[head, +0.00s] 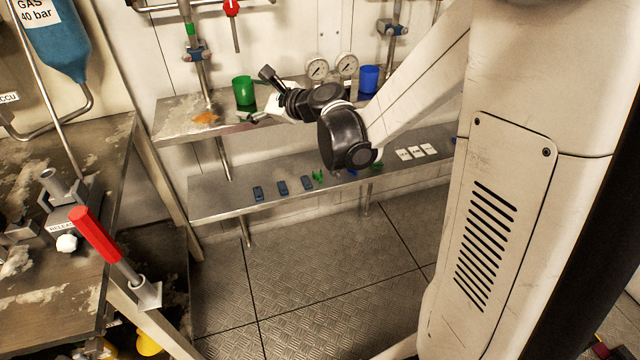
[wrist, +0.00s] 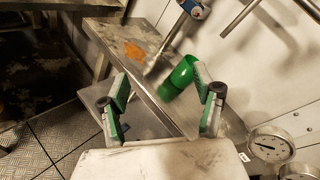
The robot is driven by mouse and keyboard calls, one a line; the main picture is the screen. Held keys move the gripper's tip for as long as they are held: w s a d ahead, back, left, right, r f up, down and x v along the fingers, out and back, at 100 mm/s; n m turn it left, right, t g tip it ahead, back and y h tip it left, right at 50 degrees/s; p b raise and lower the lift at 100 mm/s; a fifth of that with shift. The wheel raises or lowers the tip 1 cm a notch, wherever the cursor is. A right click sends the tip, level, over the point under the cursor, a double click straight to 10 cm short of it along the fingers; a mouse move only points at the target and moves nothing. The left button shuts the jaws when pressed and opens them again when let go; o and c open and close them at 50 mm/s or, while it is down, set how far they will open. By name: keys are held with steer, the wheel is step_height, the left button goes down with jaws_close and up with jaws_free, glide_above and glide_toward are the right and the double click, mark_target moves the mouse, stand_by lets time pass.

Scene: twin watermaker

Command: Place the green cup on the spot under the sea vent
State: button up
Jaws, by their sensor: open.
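The green cup (head: 243,91) stands upright on the upper metal shelf (head: 170,127), and it also shows in the wrist view (wrist: 184,74). My gripper (head: 258,97) is open and empty, just right of the cup. In the wrist view its two fingers (wrist: 160,95) are spread, with the cup beyond them, nearer the right finger, which hides part of its edge. I cannot tell if they touch. An orange patch (head: 206,118) lies on the shelf left of the cup, below a vertical pipe (head: 200,80); it also shows in the wrist view (wrist: 135,50).
A blue cup (head: 369,79) stands farther right on the upper shelf, near two round gauges (head: 318,68). The lower shelf (head: 225,203) holds several small blue, green and white items. A red-handled lever (head: 95,235) stands at the left bench. The floor between is clear.

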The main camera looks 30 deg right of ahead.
steer(key=s+a+r+n+g+h, duration=0.1)
steer(key=s+a+n+g+h, duration=0.2)
steer(key=s+n, duration=1.2)
steer(key=s+d+f+n+g+h, duration=0.1)
steer(key=s+n, duration=0.3)
steer(key=s, duration=0.5)
steer(key=s+d+f+n+g+h, duration=0.2)
steer(key=s+d+n, duration=0.2)
steer(key=s, duration=0.5)
steer(key=shift+s+f+g+h, duration=0.15)
steer(key=shift+f+g+h, duration=0.05)
steer(key=shift+g+h, duration=0.2)
steer(key=shift+r, duration=0.1)
